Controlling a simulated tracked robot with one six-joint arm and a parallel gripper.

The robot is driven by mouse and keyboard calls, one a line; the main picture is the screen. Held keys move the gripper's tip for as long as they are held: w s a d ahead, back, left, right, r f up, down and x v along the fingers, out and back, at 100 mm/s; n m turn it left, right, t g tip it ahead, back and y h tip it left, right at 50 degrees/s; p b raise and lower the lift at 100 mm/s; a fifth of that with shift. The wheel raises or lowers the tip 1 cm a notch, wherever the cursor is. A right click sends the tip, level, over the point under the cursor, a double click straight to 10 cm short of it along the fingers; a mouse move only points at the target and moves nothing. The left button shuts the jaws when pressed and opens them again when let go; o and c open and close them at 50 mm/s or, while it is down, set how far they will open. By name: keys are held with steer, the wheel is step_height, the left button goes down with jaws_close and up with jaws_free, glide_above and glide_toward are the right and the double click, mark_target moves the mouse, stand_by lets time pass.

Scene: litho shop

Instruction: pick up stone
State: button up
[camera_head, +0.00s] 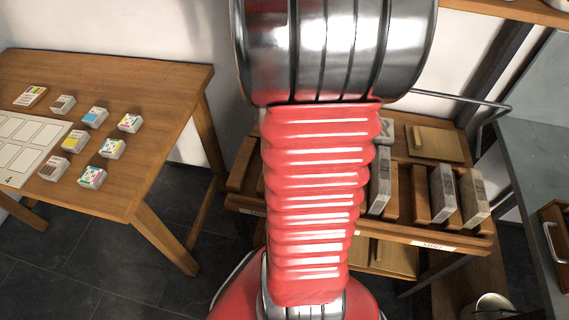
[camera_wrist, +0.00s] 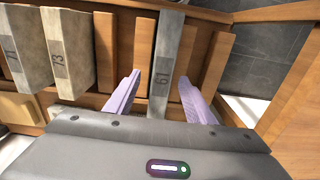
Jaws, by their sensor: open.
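In the wrist view my gripper (camera_wrist: 158,98) is open, with one pale purple finger on each side of a grey stone slab (camera_wrist: 168,45) marked 61. The slab stands on edge in a wooden rack. A gap shows between the slab and each finger; the left one looks closer. Two more stone slabs, marked 73 (camera_wrist: 66,50) and 71 (camera_wrist: 22,45), stand to the left. In the head view several stones stand in the rack: one beside my red arm (camera_head: 380,182) and two further right (camera_head: 442,193) (camera_head: 474,196). My gripper is hidden there behind my arm.
Wooden dividers (camera_wrist: 103,45) separate the slabs closely. The wooden rack cart (camera_head: 440,240) has a metal handle (camera_head: 465,97). A table (camera_head: 165,85) with small boxes stands left. A grey counter (camera_head: 535,165) stands right. Dark floor lies between table and cart.

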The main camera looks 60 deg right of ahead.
steer(key=shift+f, duration=0.1)
step_height(320, 180, down, 5)
steer(key=shift+w, duration=0.1)
stand_by(0.3)
steer(key=shift+c, duration=0.3)
jaws_close()
stand_by(0.5)
stand_by(0.7)
